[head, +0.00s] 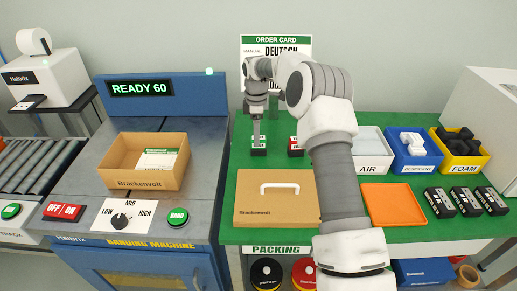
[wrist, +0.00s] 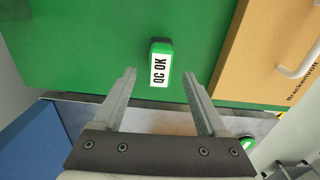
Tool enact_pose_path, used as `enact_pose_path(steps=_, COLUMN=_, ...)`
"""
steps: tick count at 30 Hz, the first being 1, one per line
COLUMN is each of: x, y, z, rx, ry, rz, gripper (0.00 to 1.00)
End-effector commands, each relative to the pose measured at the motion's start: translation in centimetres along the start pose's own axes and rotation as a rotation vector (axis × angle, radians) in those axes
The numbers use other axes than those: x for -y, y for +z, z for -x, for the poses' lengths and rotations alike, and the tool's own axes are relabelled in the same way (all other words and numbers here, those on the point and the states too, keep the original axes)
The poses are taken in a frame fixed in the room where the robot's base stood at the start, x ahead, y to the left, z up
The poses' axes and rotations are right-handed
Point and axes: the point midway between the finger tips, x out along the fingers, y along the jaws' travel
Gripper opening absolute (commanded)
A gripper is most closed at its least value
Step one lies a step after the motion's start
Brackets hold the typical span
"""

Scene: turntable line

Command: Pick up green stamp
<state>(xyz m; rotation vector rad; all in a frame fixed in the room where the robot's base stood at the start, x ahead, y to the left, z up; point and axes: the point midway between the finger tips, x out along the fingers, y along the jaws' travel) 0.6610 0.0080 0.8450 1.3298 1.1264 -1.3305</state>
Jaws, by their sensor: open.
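The green stamp (wrist: 161,63) is a small green block with a white "QC OK" label, seen on the green table in the wrist view. My gripper (wrist: 160,75) is open, with one finger on each side of the stamp's near end in that picture. A gap shows between each finger and the stamp. In the head view my gripper (head: 257,137) points down at the back of the table, over a small dark-based stamp that it partly covers. How far the fingertips are above the table is hard to tell.
Another small stamp with red on it (head: 295,147) stands just right of my gripper. An order card (head: 275,42) stands behind. An orange tray (head: 394,204) and several bins are further right.

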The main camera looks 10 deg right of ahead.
Motion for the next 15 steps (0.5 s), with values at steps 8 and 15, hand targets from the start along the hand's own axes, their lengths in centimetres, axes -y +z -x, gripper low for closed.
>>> enact_pose_path(steps=8, x=0.0, y=0.2, z=-1.8, rx=0.000, ry=-0.002, rz=-0.001, gripper=0.75)
enact_pose_path(steps=15, x=0.0, y=0.7, z=-5.3, rx=0.000, ry=-0.001, rz=0.000, gripper=0.75)
